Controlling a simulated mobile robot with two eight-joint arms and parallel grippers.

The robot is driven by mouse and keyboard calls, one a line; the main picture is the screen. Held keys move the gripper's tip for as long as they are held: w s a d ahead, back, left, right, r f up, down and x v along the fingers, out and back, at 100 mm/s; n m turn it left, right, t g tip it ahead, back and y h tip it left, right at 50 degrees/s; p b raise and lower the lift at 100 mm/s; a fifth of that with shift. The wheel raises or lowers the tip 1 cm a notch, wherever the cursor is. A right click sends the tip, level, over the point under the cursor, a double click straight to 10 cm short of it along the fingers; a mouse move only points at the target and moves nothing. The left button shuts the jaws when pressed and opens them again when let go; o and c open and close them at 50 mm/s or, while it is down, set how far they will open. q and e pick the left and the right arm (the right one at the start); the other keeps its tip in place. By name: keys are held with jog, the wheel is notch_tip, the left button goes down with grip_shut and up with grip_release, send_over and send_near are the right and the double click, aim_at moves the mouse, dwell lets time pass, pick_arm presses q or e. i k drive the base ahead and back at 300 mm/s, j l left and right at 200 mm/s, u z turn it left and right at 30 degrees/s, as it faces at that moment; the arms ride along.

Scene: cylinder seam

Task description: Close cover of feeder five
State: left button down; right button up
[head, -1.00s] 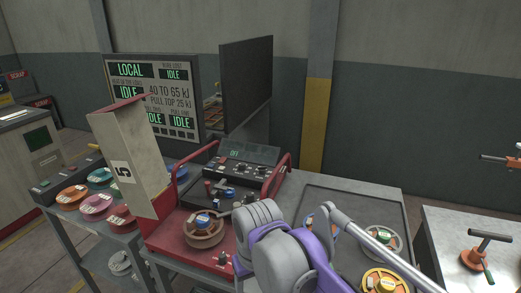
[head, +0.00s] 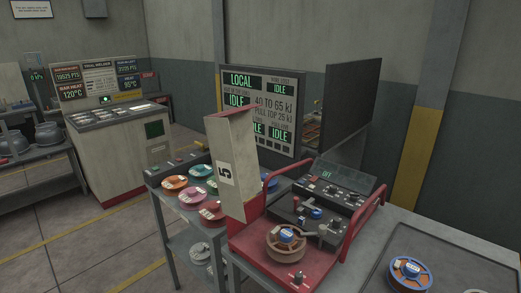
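The cover of feeder five (head: 232,165) is a beige panel marked 5. It stands raised and open at the left side of the red feeder machine (head: 262,257). A tan spool with a blue hub (head: 287,240) sits in the open front of the machine. The machine's panel behind it (head: 338,186) has knobs and a small lit display. Neither of my grippers shows in the head view now.
A shelf cart (head: 182,214) with several coloured spools stands left of the machine. A dark tray (head: 440,262) with a blue spool (head: 410,272) lies at the right. A status screen (head: 262,108) and a dark panel (head: 345,105) stand behind. Open floor (head: 80,235) lies at the left.

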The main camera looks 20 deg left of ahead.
aim_at(242, 158)
jog(key=j+z, duration=0.35)
jog(key=i+j+z, duration=0.1)
jog(key=j+z, duration=0.15)
jog(key=z, duration=0.15)
jog(key=j+z, duration=0.15)
jog(key=j, duration=0.4)
jog(key=j+z, duration=0.15)
jog(key=j, duration=0.85)
jog(key=k+j, duration=0.15)
jog(key=j, duration=0.35)
jog(key=j+z, duration=0.1)
jog(key=j, duration=0.4)
jog(key=k+j, duration=0.15)
jog(key=j, duration=0.35)
